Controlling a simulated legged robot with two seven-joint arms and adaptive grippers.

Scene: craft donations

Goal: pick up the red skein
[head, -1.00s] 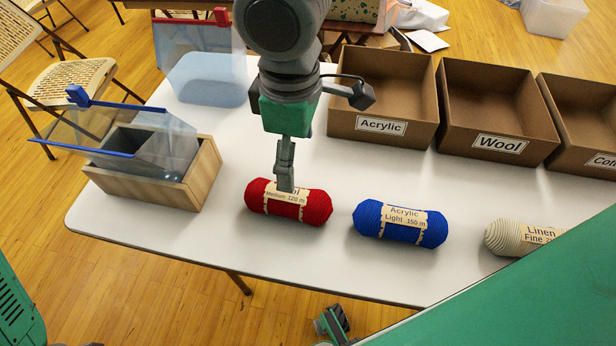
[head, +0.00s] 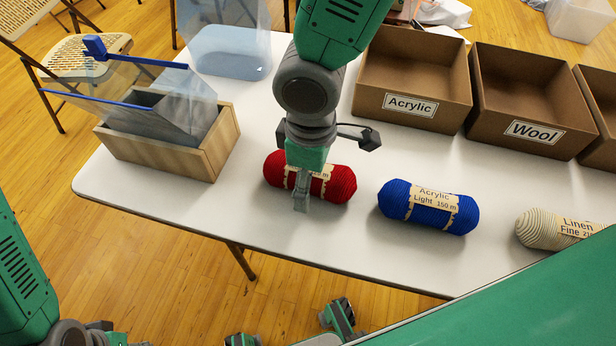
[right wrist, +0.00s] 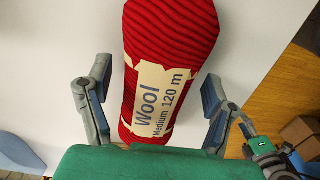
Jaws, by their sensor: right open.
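The red skein (head: 340,182) lies on the white table, with a paper label around its middle. In the right wrist view the red skein (right wrist: 172,40) shows its label, "Wool Medium 120 m". My right gripper (head: 301,198) is over the skein in the head view, hiding part of its middle and label. In the right wrist view my right gripper (right wrist: 157,80) is open, with one finger on each side of the skein and visible gaps. Its exact height over the table is unclear. My left gripper (head: 338,318) is partly cut off at the bottom edge of the head view.
A blue skein (head: 428,207) lies to the right, then a cream Linen skein (head: 550,230). Cardboard boxes labelled Acrylic (head: 368,100) and Wool (head: 485,118) stand behind. The table (head: 190,205) is bare in front.

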